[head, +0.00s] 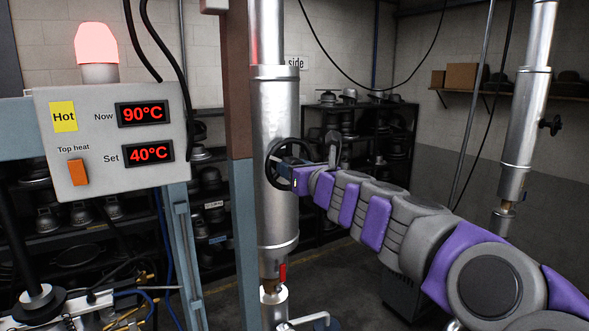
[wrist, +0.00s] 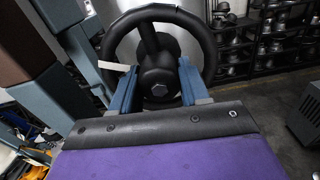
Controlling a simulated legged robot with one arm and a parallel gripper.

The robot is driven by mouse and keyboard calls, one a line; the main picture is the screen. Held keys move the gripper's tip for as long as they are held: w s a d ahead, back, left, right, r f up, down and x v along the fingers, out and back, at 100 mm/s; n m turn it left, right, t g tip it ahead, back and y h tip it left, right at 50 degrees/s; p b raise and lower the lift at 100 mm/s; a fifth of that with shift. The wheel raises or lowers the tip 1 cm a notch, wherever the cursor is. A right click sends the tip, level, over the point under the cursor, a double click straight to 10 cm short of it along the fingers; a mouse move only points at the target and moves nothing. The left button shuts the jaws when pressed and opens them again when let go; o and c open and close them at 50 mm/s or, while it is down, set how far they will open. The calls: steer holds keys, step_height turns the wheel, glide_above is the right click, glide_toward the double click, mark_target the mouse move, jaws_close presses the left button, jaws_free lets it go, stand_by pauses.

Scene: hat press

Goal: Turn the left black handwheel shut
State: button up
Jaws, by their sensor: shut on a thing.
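The left black handwheel (head: 280,165) sits on the side of a vertical silver cylinder (head: 275,110) in the head view. In the wrist view the handwheel (wrist: 207,40) fills the upper middle, with its hub and hex nut facing me. My gripper (head: 299,180) is at the wheel's right side in the head view. In the wrist view its two blue fingers (wrist: 155,88) stand on either side of the hub, at the lower part of the wheel, shut on it.
A control box (head: 110,140) reads Now 90°C and Set 40°C, with a lit red lamp (head: 97,45) on top. A brown and blue post (head: 240,130) stands just left of the cylinder. A second cylinder with another black handwheel (head: 552,125) is at right. Shelves of hat blocks (head: 350,125) stand behind.

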steer(key=m, duration=0.6)
steer(key=shift+a+f, duration=0.1)
steer(key=shift+f, duration=0.25)
steer(key=m, duration=0.5)
steer(key=shift+r, duration=0.15)
steer(key=shift+m, duration=0.5)
steer(key=o, duration=0.7)
steer(key=shift+r, duration=0.1)
steer(key=shift+o, duration=0.3)
steer(key=shift+w, duration=0.15)
steer(key=shift+r, duration=0.1)
steer(key=v, duration=1.7)
steer(key=shift+d, duration=0.25)
